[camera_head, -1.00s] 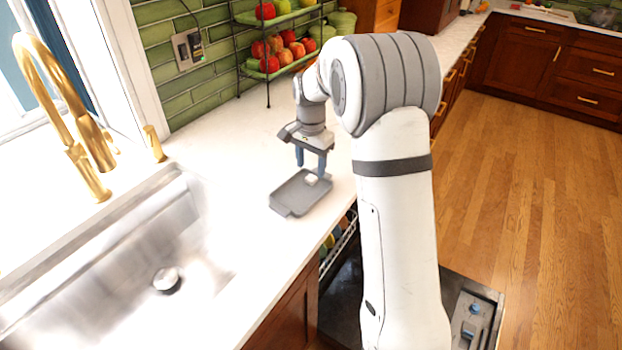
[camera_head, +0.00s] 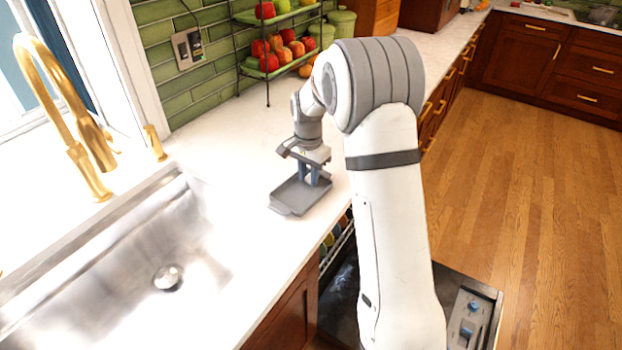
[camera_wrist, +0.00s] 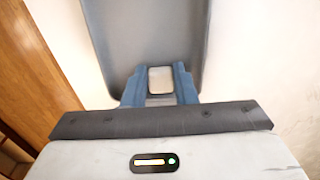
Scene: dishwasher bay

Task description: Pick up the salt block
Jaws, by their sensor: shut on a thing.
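The salt block (camera_wrist: 161,80) is a small pale block at the near end of a grey tray (camera_wrist: 140,30) in the wrist view. My gripper (camera_wrist: 160,72) has its blue fingers on both sides of the block and is shut on it. In the head view my gripper (camera_head: 314,179) is low over the grey tray (camera_head: 287,199) on the counter. The block is hidden there behind the fingers. I cannot tell whether it still touches the tray.
A sink (camera_head: 130,270) with a gold faucet (camera_head: 75,130) lies to the left. A fruit rack (camera_head: 268,55) stands behind the arm. An open dishwasher (camera_head: 340,290) is below the counter edge. The counter (camera_head: 230,145) behind the tray is clear.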

